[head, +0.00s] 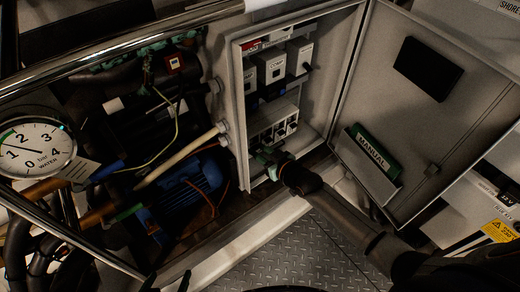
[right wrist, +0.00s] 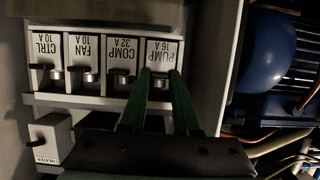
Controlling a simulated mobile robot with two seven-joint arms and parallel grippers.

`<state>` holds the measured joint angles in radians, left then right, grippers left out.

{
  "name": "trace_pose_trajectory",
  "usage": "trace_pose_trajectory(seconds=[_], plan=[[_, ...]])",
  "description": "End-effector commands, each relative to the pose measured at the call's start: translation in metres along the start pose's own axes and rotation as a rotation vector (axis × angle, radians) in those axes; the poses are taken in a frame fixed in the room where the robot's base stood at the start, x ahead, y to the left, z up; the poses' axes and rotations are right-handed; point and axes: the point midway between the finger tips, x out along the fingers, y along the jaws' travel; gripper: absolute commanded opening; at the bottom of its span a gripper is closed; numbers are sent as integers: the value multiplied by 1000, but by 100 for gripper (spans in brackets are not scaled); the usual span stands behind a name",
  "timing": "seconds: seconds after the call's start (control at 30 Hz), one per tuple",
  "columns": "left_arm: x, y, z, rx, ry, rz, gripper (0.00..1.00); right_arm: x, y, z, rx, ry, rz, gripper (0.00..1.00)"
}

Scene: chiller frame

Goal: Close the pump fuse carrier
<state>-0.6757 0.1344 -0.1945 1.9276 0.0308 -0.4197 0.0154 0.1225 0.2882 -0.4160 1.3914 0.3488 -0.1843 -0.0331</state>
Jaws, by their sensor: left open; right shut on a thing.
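The pump fuse carrier (right wrist: 163,53), a white block marked PUMP 16 A, is at the right end of a row of carriers in the right wrist view, with its label upside down. My right gripper (right wrist: 161,76) has its green fingers on either side of the small knob at the carrier's front and is shut on it. I cannot tell how far the carrier is tilted.
The COMP (right wrist: 122,52), FAN (right wrist: 86,50) and CTRL (right wrist: 48,48) carriers stand beside the pump carrier. The HEATER switch (right wrist: 47,140) is below. The cabinet door (head: 420,90) hangs open at right, holding a green manual (head: 372,150). Pipes and a gauge (head: 36,148) fill the left.

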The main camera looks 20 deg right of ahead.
Motion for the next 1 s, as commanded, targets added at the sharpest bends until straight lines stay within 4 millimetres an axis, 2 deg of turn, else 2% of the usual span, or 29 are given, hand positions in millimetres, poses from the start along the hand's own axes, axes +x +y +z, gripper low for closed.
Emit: trace_pose_trajectory(seconds=[0.03,0.07,0.3,0.67,0.77,1.0], plan=[[0,0,0,-1,0,0,100,0,0,0,0,0,0,0],[0,0,0,-1,0,0,100,0,0,0,0,0,0,32],[1,2,-3,0,5,3,100,0,0,0,0,1,0,59],[-1,4,-10,1,16,8,100,-5,0,0,0,0,0,60],[-3,4,-13,1,18,7,100,-17,0,0,1,-1,-1,60],[-9,-4,-14,-1,14,-11,100,-65,0,0,-1,-2,0,60]])
